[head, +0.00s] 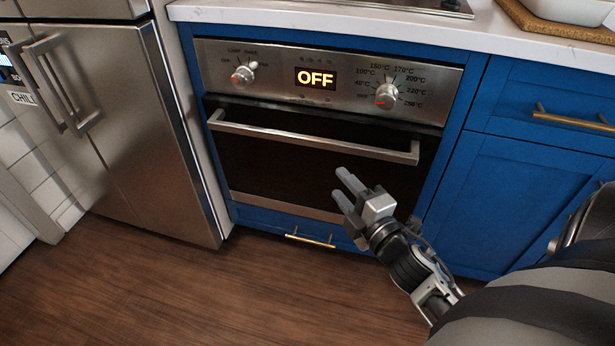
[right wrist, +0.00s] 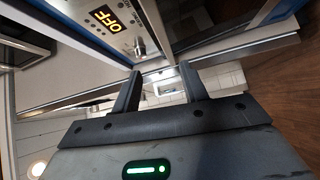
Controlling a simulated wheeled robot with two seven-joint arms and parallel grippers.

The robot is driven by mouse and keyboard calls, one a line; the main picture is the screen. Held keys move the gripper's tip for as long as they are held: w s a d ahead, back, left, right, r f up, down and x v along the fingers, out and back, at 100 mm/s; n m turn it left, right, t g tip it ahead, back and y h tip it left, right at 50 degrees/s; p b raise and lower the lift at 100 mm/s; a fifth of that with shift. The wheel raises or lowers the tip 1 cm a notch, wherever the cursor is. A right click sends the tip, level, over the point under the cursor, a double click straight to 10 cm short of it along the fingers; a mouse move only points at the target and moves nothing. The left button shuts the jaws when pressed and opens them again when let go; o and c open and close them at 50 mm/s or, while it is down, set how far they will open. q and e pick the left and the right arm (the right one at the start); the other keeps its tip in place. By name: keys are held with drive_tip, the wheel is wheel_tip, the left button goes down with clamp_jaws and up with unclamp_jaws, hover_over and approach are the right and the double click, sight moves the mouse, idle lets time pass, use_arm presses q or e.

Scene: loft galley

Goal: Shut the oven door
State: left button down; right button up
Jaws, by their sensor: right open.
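The oven (head: 270,75) is set in the blue cabinets, with a steel panel reading OFF. Its dark glass door (head: 270,160) stands upright or nearly so. A dark strip shows between the panel and the door; I cannot tell whether the door is slightly ajar. The steel door handle (head: 310,140) runs across the door's top. My right gripper (head: 341,183) is open and empty, in front of the door's lower right part, below the handle and apparently apart from it. In the right wrist view, the panel (right wrist: 105,20) is at upper left, beyond the open fingers (right wrist: 160,70).
A steel fridge (head: 145,120) stands left of the oven. A blue drawer with a brass handle (head: 310,240) is below the oven, and blue cabinets (head: 535,190) are on the right. The white countertop (head: 300,20) runs above. The wooden floor (head: 200,290) in front is clear.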

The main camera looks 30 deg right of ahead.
drive_tip(key=d+f+n+b, duration=0.1)
drive_tip(key=f, duration=0.1)
drive_tip(key=b, duration=0.1)
approach(308, 143)
drive_tip(key=shift+n+t, duration=0.3)
drive_tip(key=w, duration=0.8)
drive_tip(key=shift+w+d+f, duration=0.1)
drive_tip(key=shift+w+d, duration=0.2)
drive_tip(key=shift+w, duration=0.45)
use_arm(q)
drive_tip(key=shift+w+d+f+t+h, duration=0.1)
drive_tip(key=shift+d+f+t+h, duration=0.2)
drive_tip(key=shift+d+f, duration=0.35)
